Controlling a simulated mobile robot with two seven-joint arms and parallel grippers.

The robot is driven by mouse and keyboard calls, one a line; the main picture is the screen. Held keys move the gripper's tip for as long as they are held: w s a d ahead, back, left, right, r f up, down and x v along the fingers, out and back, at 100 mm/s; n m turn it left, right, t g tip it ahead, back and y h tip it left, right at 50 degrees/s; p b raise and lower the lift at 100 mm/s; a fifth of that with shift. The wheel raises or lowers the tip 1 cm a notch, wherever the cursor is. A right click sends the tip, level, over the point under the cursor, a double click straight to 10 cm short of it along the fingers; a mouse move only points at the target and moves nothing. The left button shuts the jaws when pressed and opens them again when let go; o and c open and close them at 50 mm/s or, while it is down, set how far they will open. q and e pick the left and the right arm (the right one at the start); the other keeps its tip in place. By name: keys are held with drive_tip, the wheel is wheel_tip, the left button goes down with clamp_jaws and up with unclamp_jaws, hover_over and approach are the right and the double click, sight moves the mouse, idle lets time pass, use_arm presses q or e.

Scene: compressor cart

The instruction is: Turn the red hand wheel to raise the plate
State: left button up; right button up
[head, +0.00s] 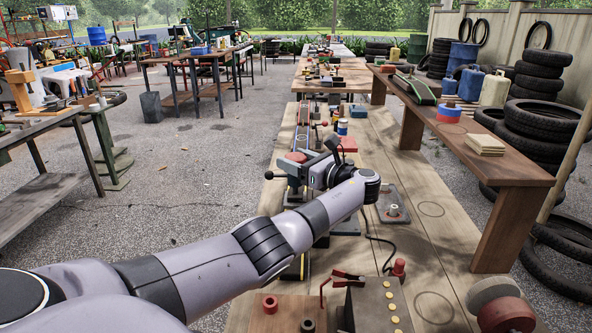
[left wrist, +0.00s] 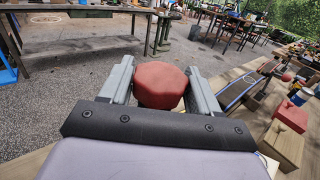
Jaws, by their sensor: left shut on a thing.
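The red hand wheel (left wrist: 161,88) is a faceted red knob in the middle of the left wrist view. My left gripper (left wrist: 162,84) has a grey finger on each side of it and is shut on it. In the head view my left gripper (head: 296,168) reaches over the long wooden table, and a small part of the red wheel (head: 296,157) shows beside it. My wrist hides much of what lies beneath. I cannot make out which plate the wheel raises. My right gripper is not in view.
The wooden table (head: 440,245) carries a grey base with a peg (head: 392,206), a brown box with yellow buttons (head: 378,306), a dark cable and several small parts. A wooden bench (head: 490,170) and stacked tyres (head: 538,130) stand at right. Paved ground (head: 170,205) is open at left.

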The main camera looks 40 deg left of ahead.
use_arm(q)
drive_tip(key=shift+a+n+g+b, duration=0.1)
drive_tip(key=shift+n+g+b, duration=0.25)
drive_tip(key=shift+g, duration=0.15)
drive_tip(key=o, duration=1)
drive_tip(key=shift+w+d+b, duration=0.15)
drive_tip(key=shift+d, duration=1.65)
drive_tip(key=shift+w+d+b, duration=0.1)
drive_tip(key=shift+d+b, duration=0.05)
drive_tip(key=shift+d, duration=1.6)
